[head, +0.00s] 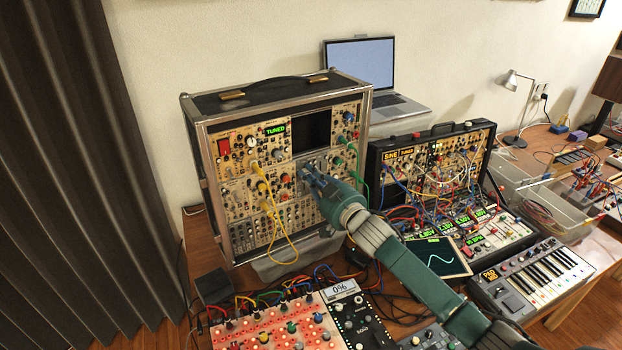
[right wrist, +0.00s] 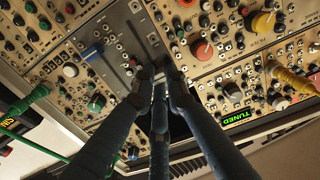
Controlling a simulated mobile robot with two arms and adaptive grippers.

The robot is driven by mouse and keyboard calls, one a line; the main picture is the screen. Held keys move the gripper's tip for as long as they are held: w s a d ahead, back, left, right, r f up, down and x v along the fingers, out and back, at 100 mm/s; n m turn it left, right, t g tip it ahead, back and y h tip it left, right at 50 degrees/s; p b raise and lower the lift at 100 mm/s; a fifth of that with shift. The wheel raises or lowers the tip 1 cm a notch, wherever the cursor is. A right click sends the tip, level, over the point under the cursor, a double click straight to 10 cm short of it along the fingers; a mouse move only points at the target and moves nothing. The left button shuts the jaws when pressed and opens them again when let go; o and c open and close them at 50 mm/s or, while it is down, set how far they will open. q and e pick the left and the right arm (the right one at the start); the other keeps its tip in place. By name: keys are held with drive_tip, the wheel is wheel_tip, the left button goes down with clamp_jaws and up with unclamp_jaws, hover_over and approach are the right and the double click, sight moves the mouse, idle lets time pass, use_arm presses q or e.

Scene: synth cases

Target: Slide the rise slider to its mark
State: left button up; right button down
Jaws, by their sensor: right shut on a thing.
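The tall synth case (head: 203,150) stands on the table. A grey slider module (right wrist: 118,40) shows in its panel in the right wrist view. The module has a blue cap (right wrist: 92,51) and, to the right of it, a dark slot (right wrist: 152,42). My right gripper (head: 308,171) reaches the panel below the dark square opening. In the right wrist view its fingertips (right wrist: 160,76) are shut together at the lower end of that slot, on the rise slider. The fingers hide the slider's cap, and I cannot make out its mark. My left gripper is not in view.
Yellow cables (head: 272,215) hang left of my gripper and green cables (head: 352,175) to its right. A second, cable-filled case (head: 378,165) stands to the right. A laptop (head: 360,65) sits behind. A keyboard (head: 535,283) and a red-panel box (head: 285,328) are in front.

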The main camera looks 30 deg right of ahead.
drive_tip(key=shift+w+d+r, duration=0.1)
drive_tip(key=shift+d+r, duration=0.05)
drive_tip(key=shift+r, duration=0.3)
drive_tip(key=c, duration=2.1)
unclamp_jaws()
drive_tip(key=o, duration=0.4)
drive_tip(key=shift+o, duration=0.3)
drive_tip(key=shift+d, duration=0.1)
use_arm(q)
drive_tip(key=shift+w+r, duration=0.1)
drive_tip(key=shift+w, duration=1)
use_arm(e)
drive_tip(key=s+d, duration=0.1)
drive_tip(key=s, duration=1.1)
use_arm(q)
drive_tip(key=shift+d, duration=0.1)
use_arm(e)
drive_tip(key=shift+s+f, duration=0.1)
drive_tip(key=shift+f, duration=0.05)
